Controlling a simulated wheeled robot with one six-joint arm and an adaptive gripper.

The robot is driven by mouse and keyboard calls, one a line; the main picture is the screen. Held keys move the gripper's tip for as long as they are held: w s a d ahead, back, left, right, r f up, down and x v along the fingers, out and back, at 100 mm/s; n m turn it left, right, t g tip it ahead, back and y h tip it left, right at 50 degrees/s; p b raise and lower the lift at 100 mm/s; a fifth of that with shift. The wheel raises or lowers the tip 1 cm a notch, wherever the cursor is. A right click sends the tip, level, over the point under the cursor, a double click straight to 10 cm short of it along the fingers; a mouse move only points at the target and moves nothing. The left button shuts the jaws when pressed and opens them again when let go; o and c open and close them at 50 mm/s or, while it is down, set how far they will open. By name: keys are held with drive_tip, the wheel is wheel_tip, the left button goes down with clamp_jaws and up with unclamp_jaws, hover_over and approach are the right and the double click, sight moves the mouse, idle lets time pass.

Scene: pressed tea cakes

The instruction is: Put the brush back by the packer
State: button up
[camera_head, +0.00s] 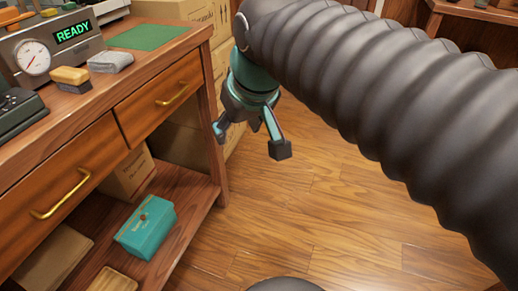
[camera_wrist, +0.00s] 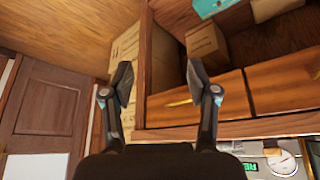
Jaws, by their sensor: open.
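The packer (camera_head: 52,50), a grey machine with a round gauge and a green READY display, stands on the wooden counter at the upper left. Its gauge (camera_wrist: 283,162) also shows at the lower right of the wrist view. My gripper (camera_head: 250,140) is open and empty, pointing down over the floor to the right of the counter. It also shows in the wrist view (camera_wrist: 160,78), with nothing between the fingers.
A grey folded cloth (camera_head: 110,62) and a green mat (camera_head: 147,37) lie on the counter. Below are two drawers with brass handles (camera_head: 60,198) and a shelf with a teal box (camera_head: 146,226). Cartons (camera_head: 222,70) stand behind my gripper. The wooden floor (camera_head: 320,220) is clear.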

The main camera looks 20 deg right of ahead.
drive_tip(key=s+d+f+m+h, duration=0.1)
drive_tip(key=s+d+f, duration=0.3)
drive_tip(key=f, duration=0.6)
drive_tip(key=s+m, duration=0.1)
drive_tip(key=s, duration=0.1)
drive_tip(key=shift+s+d+f, duration=0.15)
drive_tip(key=shift+s+f, duration=0.1)
drive_tip(key=shift+s, duration=0.1)
